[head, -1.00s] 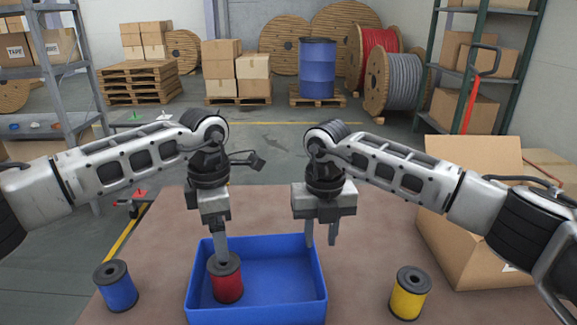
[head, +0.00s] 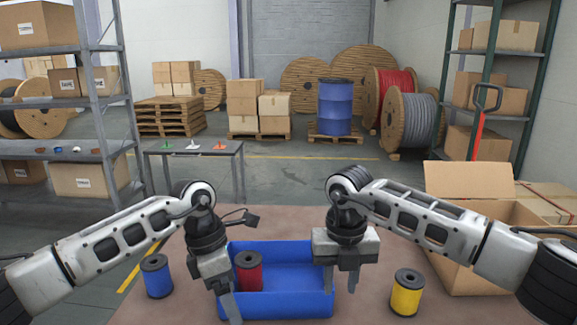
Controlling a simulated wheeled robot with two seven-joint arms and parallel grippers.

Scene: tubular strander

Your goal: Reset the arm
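A blue tray (head: 290,305) sits on the brown table (head: 385,235). A red spool (head: 249,276) stands upright inside it at the left end. A blue spool (head: 157,276) stands on the table left of the tray, and a yellow spool (head: 407,292) stands right of it. My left gripper (head: 233,308) points down over the tray's front left corner, in front of the red spool and apart from it. Its fingers overlap, so their gap is hidden. My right gripper (head: 340,281) is open and empty at the tray's right edge, with a gap between its fingers.
An open cardboard box (head: 465,255) stands at the table's right. A small side table (head: 195,150) with small coloured parts is behind. A grey shelf (head: 95,100) stands at the left. Pallets, a blue drum (head: 335,107) and cable reels line the back.

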